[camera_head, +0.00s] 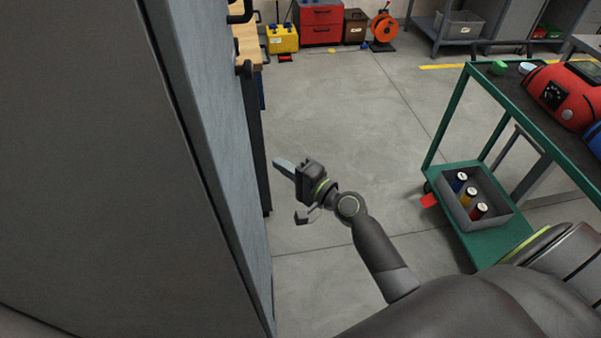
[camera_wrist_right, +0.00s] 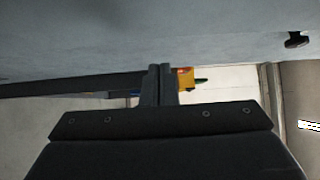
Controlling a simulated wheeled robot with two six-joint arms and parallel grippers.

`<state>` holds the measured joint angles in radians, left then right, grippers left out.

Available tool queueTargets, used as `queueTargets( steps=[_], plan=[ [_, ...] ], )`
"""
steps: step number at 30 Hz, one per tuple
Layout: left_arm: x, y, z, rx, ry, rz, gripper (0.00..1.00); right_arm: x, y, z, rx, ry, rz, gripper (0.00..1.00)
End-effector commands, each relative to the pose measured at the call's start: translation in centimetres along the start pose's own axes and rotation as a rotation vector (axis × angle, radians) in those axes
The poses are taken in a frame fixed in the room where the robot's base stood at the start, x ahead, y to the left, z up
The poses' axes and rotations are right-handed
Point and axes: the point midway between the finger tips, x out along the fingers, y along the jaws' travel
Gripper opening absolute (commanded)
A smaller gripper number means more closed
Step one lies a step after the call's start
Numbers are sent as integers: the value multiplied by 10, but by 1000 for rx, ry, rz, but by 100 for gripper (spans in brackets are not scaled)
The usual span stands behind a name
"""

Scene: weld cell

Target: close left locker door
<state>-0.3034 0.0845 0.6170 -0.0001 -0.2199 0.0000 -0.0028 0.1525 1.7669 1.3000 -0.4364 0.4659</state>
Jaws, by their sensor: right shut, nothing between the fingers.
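A large grey locker panel (camera_head: 90,150) fills the left of the head view, with a lighter blue-grey face (camera_head: 225,170) along its right side. I cannot tell which part is the left door or how far it stands open. My right gripper (camera_head: 283,163) is shut and empty, to the right of that face, with a visible gap in the picture. In the right wrist view its fingers (camera_wrist_right: 160,85) are together, below a broad grey surface (camera_wrist_right: 130,35) with a dark handle-like part (camera_wrist_right: 297,40) at the right. My left gripper is out of view.
A green cart (camera_head: 490,240) with a red machine (camera_head: 565,95) and a grey bin (camera_head: 490,215) stands at the right. A wooden bench top (camera_head: 247,45), a yellow case (camera_head: 283,40) and a red cabinet (camera_head: 321,22) are at the back. The middle floor is clear.

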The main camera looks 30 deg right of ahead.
Motion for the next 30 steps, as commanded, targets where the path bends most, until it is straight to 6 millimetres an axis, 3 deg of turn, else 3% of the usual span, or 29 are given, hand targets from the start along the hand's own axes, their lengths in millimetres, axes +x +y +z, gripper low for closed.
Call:
queueTargets(
  steps=[1, 9, 22, 30],
  plan=[
    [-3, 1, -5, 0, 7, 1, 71, 12, -3, 1, 1, -1, -2, 0],
    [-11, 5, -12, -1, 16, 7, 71, 31, -1, 24, 1, 1, 0, 0],
    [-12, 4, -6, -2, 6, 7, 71, 35, 1, 28, -2, 1, 1, 0],
    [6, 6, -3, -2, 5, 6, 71, 54, 3, 43, -2, -90, -2, 0]
  ],
)
